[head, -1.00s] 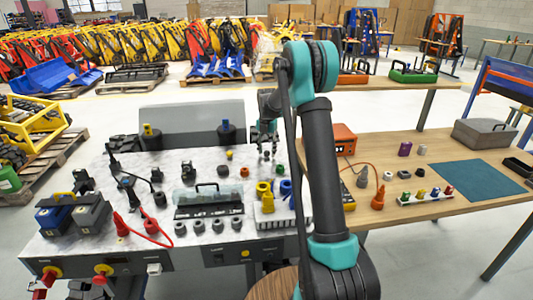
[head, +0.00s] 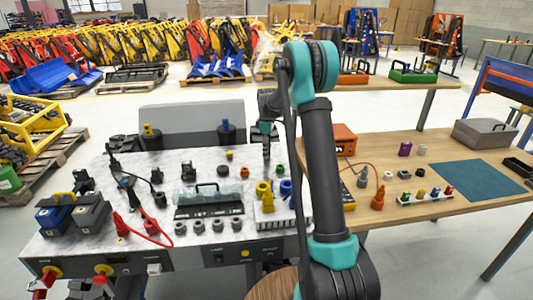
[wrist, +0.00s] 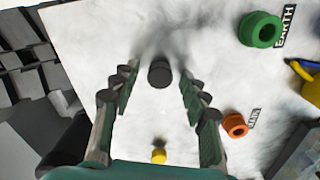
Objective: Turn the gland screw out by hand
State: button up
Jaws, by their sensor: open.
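My gripper (head: 266,158) points down over the back right part of the marble-topped bench (head: 130,215). In the wrist view my gripper (wrist: 158,95) is open, its two jointed fingers wide apart. A short dark grey cylinder (wrist: 160,74) stands in the gap between the fingertips, with clear space on both sides and nothing gripped. It may be the gland screw; I cannot tell for sure. My fingers and arm hide it in the head view. Its thread cannot be seen.
In the wrist view a green ring (wrist: 260,29) marked EARTH and an orange ring (wrist: 235,125) lie to the right, and a yellow piece (wrist: 158,156) lies below. The bench carries several grey caps, yellow fittings (head: 264,192) and red leads. A wooden table (head: 420,205) adjoins at right.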

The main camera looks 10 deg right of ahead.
jog(key=m, duration=1.1)
jog(key=c, duration=0.9)
jog(key=n, duration=0.4)
jog(key=shift+c, duration=0.2)
jog(key=n, duration=0.3)
jog(key=shift+n, duration=1.3)
